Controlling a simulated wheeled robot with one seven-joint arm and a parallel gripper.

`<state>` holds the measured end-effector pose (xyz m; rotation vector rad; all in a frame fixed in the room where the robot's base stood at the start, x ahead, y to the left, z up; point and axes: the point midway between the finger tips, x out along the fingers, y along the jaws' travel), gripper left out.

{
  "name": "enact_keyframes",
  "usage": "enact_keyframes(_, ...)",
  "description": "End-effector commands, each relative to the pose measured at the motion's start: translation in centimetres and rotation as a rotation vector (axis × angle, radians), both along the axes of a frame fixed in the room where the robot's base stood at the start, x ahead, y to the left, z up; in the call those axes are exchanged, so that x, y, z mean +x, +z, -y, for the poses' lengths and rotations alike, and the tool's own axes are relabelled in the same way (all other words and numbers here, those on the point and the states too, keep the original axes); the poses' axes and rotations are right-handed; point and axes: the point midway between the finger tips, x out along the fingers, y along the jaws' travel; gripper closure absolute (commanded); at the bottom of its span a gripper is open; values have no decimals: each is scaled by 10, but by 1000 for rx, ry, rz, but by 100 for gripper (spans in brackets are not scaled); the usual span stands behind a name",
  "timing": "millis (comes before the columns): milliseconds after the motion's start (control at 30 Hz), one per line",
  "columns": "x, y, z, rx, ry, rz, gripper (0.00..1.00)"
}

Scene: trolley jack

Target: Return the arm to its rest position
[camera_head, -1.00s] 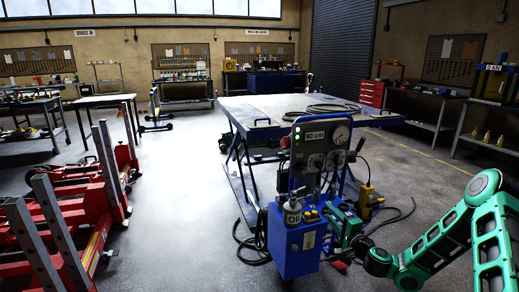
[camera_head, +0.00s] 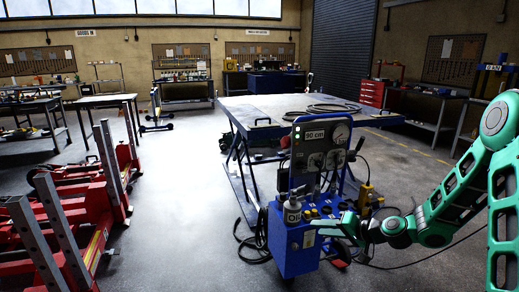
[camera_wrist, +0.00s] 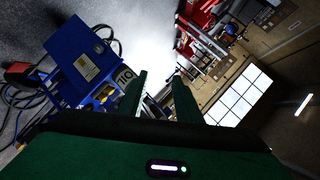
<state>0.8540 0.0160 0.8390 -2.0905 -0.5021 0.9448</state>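My green arm comes in from the right in the head view. My gripper (camera_head: 318,223) points left, in front of the upper part of the blue control cabinet (camera_head: 290,252). In the wrist view my gripper (camera_wrist: 160,84) shows two green fingers apart, with nothing between them. The cabinet (camera_wrist: 82,58) lies to the left of the fingers there, turned on its side by the camera's tilt.
A gauge panel (camera_head: 320,150) reading "90 cm" rises from the cabinet. A blue lift table (camera_head: 275,105) stands behind it. Black hoses lie on the floor around the cabinet. Red jacks (camera_head: 70,220) stand at the left. The middle-left floor is clear.

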Motion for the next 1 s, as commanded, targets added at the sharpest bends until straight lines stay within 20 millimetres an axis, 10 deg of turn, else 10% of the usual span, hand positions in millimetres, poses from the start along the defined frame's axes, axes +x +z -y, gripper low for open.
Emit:
enact_keyframes(567,-155,42,105,-580,103,-353,69)
enact_keyframes(1000,-319,108,180,-725,-76,-682,69)
